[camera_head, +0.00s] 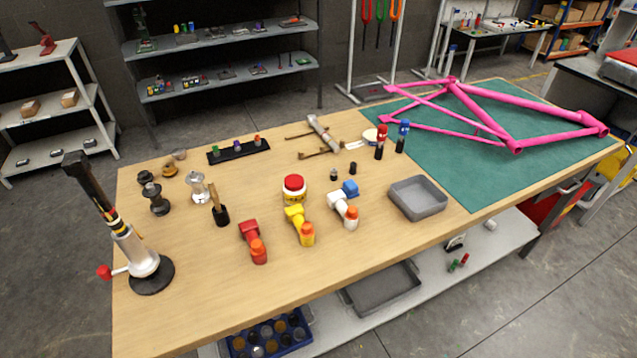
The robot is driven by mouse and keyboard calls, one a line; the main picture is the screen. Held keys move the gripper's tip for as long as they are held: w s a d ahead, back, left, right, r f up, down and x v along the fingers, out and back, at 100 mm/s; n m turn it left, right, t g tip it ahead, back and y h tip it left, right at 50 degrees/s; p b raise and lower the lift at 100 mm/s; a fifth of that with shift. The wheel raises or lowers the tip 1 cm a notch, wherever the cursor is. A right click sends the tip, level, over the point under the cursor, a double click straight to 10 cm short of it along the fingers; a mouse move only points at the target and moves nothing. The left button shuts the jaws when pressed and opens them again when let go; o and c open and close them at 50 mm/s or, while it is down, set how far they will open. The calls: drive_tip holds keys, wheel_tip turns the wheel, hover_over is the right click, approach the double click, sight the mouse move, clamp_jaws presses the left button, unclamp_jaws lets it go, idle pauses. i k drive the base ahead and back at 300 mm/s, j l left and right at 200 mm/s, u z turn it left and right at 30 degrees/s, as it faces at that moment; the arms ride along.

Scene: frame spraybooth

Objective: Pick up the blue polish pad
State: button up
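I cannot pick out a blue polish pad with certainty. A small blue block (350,188) is at the back end of a white tool with an orange tip (344,209), right of the table's middle. It is too small to tell whether it is a pad or part of that tool. A dark bottle with a blue top (403,134) stands upright near the green mat's left edge. My gripper is not in view.
The wooden table (190,300) carries a red tool (252,240), a yellow tool (298,225), a red-lidded jar (294,189), a grey tray (418,198) and a tall stand (136,258). A pink frame (485,118) lies on the green mat (470,180).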

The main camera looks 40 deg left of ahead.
sight(349, 188)
drive_tip(key=i+u, duration=0.15)
drive_tip(key=u, duration=0.3)
drive_tip(key=i+u, duration=0.1)
drive_tip(key=u, duration=0.35)
drive_tip(key=i+u, duration=0.15)
drive_tip(key=u, duration=0.3)
drive_tip(key=i+l+u, duration=0.1)
drive_tip(key=u, duration=0.35)
drive_tip(key=l+u, duration=0.2)
drive_tip(key=u, duration=0.25)
drive_tip(key=i+l+u, duration=0.1)
drive_tip(key=u, duration=0.3)
drive_tip(key=i+l+u, duration=0.2)
drive_tip(key=u, duration=0.25)
drive_tip(key=i, duration=0.1)
